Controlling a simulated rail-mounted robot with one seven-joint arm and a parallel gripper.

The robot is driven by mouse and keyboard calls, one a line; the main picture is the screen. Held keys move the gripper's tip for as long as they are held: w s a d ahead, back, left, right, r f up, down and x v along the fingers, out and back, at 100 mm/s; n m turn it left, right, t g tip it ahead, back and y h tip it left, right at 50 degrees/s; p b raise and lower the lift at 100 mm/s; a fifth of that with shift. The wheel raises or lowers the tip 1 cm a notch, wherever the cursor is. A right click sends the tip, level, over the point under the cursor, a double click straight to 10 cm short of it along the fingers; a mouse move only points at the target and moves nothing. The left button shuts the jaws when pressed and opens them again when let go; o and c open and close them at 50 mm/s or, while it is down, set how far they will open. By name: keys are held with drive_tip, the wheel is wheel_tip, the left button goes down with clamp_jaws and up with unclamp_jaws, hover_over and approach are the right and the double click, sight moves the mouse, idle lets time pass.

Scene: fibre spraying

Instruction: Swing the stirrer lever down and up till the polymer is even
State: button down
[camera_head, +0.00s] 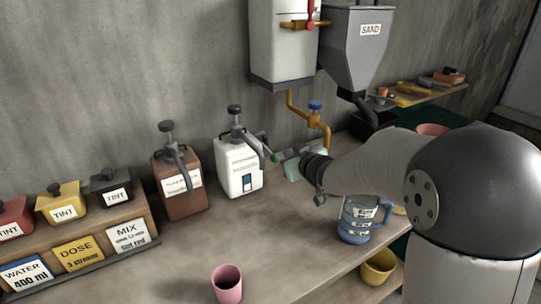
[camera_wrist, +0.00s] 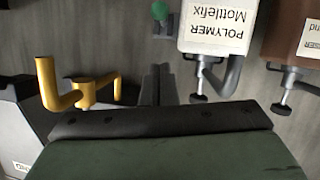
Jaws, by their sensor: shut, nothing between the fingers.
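The polymer container (camera_head: 240,168) is a white can with a dark cap, a grey spout and a small dark-framed window low on its front. It stands upright on the bench and shows upside down in the wrist view, with its "POLYMER Mottlefix" label (camera_wrist: 218,28). The stirrer lever's green knob (camera_head: 275,157) is at the can's right side; it also shows at the top of the wrist view (camera_wrist: 159,10). My gripper (camera_wrist: 157,70) is shut and empty. In the wrist view its fingertips are apart from the knob. The window's contents are too small to read.
A brown can (camera_head: 180,187) stands left of the polymer can. A yellow pipe with a blue-handled valve (camera_head: 315,107) hangs behind my wrist. A blue-banded jug (camera_head: 355,225) and a pink cup (camera_head: 227,284) stand in front. The middle of the bench is clear.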

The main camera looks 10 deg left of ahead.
drive_tip(key=p, duration=0.1)
approach(269, 151)
wheel_tip(269, 151, up, 3)
drive_tip(key=w+f, duration=0.1)
drive_tip(key=f, duration=0.1)
drive_tip(key=w+f, duration=0.1)
drive_tip(key=shift+w+a+f+p, duration=0.25)
drive_tip(key=shift+a+f+p, duration=0.1)
drive_tip(key=shift+a, duration=0.05)
